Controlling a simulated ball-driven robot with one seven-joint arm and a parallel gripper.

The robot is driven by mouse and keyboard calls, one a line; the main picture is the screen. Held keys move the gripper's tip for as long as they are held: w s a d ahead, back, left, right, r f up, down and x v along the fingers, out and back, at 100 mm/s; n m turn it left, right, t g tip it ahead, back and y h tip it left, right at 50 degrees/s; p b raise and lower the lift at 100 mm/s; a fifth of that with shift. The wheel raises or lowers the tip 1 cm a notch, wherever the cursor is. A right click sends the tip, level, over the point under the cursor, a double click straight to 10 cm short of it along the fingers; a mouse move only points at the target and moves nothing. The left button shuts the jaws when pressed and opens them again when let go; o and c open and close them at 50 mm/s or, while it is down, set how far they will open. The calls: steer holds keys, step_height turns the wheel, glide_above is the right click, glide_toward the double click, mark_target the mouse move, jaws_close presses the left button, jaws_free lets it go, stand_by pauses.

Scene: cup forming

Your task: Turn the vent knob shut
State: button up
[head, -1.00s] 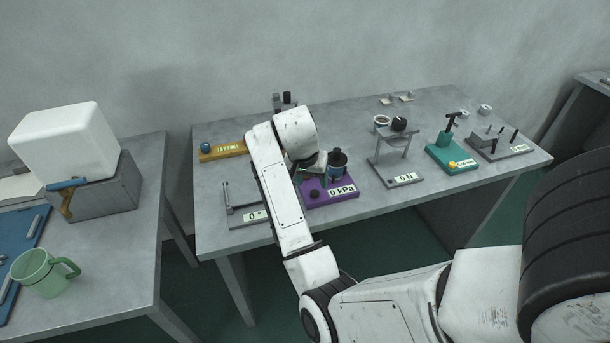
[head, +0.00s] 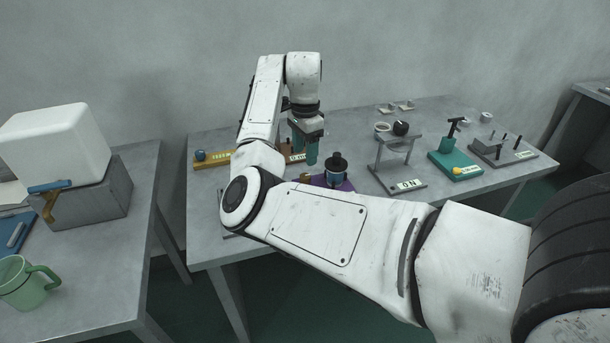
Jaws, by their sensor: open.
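The purple device (head: 345,184) stands on the middle table with a dark cylinder with a black top (head: 336,168) on it. My forearm hides its front and its 0 kPa label. A small brownish part (head: 306,179) shows at its left edge; I cannot tell whether this is the vent knob. My gripper (head: 305,158) points down with greenish fingers, open and seemingly empty. In the picture it is above and left of the dark cylinder, apart from it. How high it hangs over the table is hard to tell.
A yellow fixture with a blue ball (head: 200,155) lies left of my arm. To the right stand a grey press stand labelled 0 N (head: 400,187), a teal device (head: 455,166) and a grey block fixture (head: 502,152). A left table holds a white box (head: 55,142) and green mug (head: 26,284).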

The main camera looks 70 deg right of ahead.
mark_target(305, 176)
step_height(305, 176, down, 9)
steer(key=shift+r, duration=0.2)
stand_by(0.3)
steer(key=c, duration=1)
steer(key=shift+r, duration=0.1)
steer(key=shift+c, duration=0.2)
